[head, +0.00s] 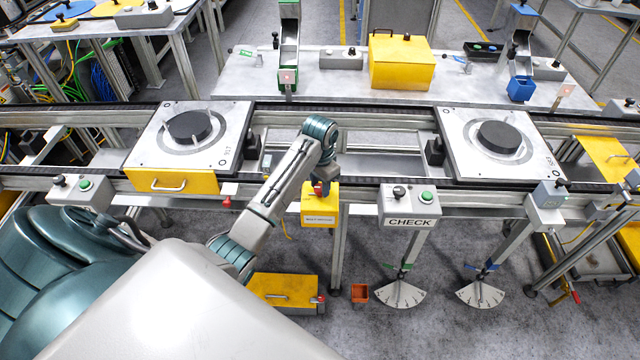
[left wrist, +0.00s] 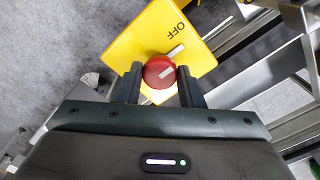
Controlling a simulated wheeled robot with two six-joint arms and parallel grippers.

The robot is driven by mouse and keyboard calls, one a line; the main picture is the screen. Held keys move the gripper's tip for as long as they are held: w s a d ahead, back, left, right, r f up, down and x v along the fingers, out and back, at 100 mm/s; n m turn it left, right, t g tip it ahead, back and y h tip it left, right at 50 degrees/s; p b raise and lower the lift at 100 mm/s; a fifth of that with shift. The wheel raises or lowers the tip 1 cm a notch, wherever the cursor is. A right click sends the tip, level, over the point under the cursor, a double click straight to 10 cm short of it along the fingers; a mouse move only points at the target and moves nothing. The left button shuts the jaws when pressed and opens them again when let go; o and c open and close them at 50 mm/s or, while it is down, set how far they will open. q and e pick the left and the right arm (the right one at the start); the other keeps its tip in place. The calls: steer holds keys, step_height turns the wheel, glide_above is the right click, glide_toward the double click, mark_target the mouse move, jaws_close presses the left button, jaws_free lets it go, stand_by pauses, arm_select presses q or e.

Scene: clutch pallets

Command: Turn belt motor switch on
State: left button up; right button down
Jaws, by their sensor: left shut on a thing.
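The belt motor switch is a yellow box (head: 320,211) with a label on its front, fixed at the front of the conveyor in the head view. In the left wrist view its yellow plate (left wrist: 140,42) bears the word OFF and a white mark. A round red knob (left wrist: 159,72) with a white line sits on the plate. My left gripper (left wrist: 158,80) is shut on the red knob, one dark finger on each side. In the head view my left gripper (head: 321,188) reaches down onto the box and mostly hides the knob. My right gripper is not in view.
A CHECK box (head: 409,205) with a green button stands right of the switch. Another green-button box (head: 80,191) is at left. Two pallets with black discs (head: 188,126) (head: 499,136) sit on the conveyor. A yellow drawer (head: 172,181) is left of my arm.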

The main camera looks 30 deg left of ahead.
arm_select(q)
steer(key=shift+m, duration=1.2)
steer(key=m, duration=0.4)
steer(key=shift+m, duration=0.3)
steer(key=m, duration=0.2)
steer(key=shift+m, duration=0.4)
steer(key=m, duration=0.4)
steer(key=shift+m, duration=1.8)
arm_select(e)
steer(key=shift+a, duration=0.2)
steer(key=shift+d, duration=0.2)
